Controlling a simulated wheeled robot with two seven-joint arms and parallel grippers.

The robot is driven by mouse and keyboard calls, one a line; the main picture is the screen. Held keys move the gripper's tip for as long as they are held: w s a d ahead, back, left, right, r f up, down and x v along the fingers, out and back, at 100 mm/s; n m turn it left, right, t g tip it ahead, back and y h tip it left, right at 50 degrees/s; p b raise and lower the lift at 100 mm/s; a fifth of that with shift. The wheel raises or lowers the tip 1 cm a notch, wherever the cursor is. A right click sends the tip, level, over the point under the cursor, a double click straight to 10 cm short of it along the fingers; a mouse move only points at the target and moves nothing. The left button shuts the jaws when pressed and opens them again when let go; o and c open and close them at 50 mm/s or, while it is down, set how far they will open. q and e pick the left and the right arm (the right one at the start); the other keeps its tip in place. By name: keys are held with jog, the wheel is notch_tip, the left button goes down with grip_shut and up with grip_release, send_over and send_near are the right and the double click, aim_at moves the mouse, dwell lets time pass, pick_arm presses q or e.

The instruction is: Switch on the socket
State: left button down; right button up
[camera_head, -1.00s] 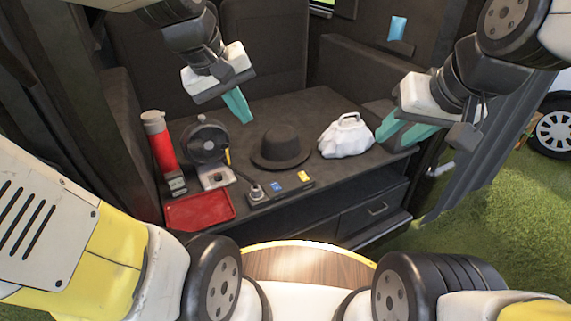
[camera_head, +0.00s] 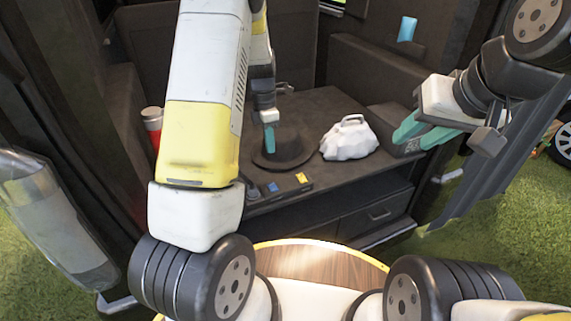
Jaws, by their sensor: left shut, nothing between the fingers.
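The socket strip (camera_head: 288,186) lies along the front edge of the dark counter, with a blue switch (camera_head: 273,187) and a yellow switch (camera_head: 302,178) on its top. Its left end is hidden behind my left arm. My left gripper (camera_head: 270,140) is shut and empty, pointing down in front of the dark hat's crown, behind the strip in the picture. Whether it touches the hat cannot be told. My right gripper (camera_head: 420,131) is open and empty at the counter's right end, apart from the strip.
The black hat (camera_head: 296,152) sits just behind the strip. A white bag (camera_head: 348,139) stands to its right. A red cylinder (camera_head: 153,125) shows partly at the left. My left arm hides the fan and red tray. Counter top (camera_head: 318,103) behind the hat is clear.

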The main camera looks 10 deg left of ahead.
aim_at(275, 189)
pick_arm(q)
jog(key=shift+w+f+n, duration=0.3)
jog(key=shift+f+n, duration=0.2)
jog(key=shift+f, duration=0.35)
jog(key=f, duration=0.4)
jog(key=s+f, duration=0.1)
jog(key=f, duration=0.4)
jog(key=d+f, duration=0.1)
jog(key=f, duration=0.4)
jog(key=shift+s, duration=0.25)
jog(key=shift+s+d+f, duration=0.1)
jog(key=shift+s+f, duration=0.05)
jog(key=shift+f, duration=0.1)
jog(key=shift+r, duration=0.1)
